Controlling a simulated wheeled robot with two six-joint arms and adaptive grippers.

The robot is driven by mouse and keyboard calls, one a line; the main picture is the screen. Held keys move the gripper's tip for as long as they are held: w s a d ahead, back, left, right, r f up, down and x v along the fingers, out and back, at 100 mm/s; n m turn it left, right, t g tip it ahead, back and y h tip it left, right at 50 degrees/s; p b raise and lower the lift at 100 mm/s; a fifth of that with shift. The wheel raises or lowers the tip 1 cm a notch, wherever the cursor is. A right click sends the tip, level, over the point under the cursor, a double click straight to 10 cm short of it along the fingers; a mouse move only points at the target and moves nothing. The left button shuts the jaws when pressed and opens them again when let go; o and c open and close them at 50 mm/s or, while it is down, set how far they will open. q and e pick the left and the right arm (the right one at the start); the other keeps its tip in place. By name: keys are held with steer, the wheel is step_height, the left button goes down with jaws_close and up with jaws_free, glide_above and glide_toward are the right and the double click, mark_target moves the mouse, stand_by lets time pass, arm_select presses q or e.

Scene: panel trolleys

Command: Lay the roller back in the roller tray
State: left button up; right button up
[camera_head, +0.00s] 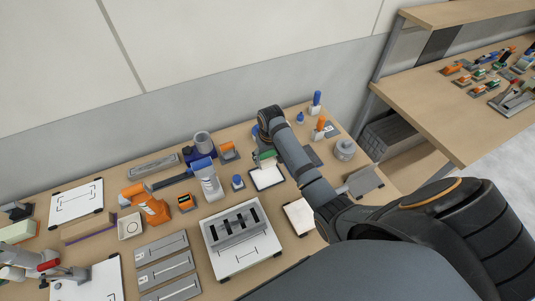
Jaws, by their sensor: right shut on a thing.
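My right arm reaches in from the lower right and its dark wrist hangs over the middle of the bench. My right gripper (263,148) is mostly hidden behind the wrist and forearm. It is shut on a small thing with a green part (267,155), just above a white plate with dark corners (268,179). Whether this green-marked thing is the roller, I cannot tell for sure. A grey shallow tray (366,182) lies to the right, beyond my forearm; it may be the roller tray. My left gripper is not in view.
A grey round pot (345,150) stands to the right. The bench is crowded.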

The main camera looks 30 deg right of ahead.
mark_target(268, 166)
step_height(268, 166, down, 2)
steer(key=shift+s+d+f+b, duration=0.1)
steer(key=shift+b, duration=0.3)
steer(key=shift+f+b, duration=0.6)
steer(key=shift+f, duration=1.4)
steer(key=shift+f+b, duration=0.4)
steer(key=shift+f, duration=0.2)
steer(key=o, duration=1.2)
steer(key=r, duration=0.4)
steer(key=s+r, duration=0.1)
steer(key=r, duration=0.7)
steer(key=shift+s, duration=0.2)
